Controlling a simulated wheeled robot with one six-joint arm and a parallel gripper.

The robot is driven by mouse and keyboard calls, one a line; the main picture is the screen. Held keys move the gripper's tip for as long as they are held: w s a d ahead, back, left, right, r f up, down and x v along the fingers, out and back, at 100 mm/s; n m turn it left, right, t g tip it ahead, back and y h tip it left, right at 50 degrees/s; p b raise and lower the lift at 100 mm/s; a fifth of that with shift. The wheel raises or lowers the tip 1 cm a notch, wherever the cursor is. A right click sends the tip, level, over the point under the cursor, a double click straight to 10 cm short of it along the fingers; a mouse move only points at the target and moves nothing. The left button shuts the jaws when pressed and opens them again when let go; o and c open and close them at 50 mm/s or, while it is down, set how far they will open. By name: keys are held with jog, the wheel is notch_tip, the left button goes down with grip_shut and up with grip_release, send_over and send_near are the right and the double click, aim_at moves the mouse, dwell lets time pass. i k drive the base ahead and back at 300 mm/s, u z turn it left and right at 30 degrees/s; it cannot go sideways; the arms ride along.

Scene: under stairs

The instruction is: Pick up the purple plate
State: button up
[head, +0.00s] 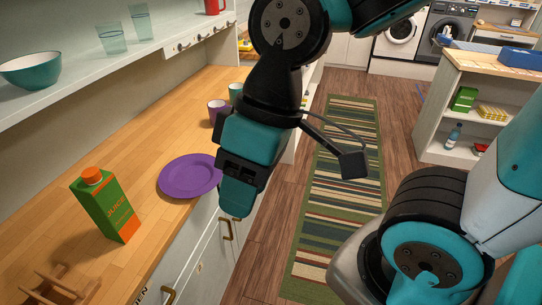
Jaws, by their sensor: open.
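The purple plate (188,176) lies flat on the wooden counter, close to its front edge, in the head view. My gripper (236,205) is just right of the plate and overlaps the counter's front edge in the picture. It hides a little of the plate's right side. My gripper is open and nothing shows between its fingers, though the gap is hard to see from this angle. I cannot tell its exact height above the plate.
A green juice carton (106,205) stands left of the plate. A purple cup (217,112) and a teal cup (236,93) stand behind it. A wooden rack (62,285) is at the lower left. A shelf (130,55) overhangs the counter's back. A striped rug (335,190) covers the floor.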

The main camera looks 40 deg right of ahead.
aim_at(191, 175)
jog(key=z, duration=0.7)
jog(key=i, duration=0.35)
jog(key=u, duration=0.75)
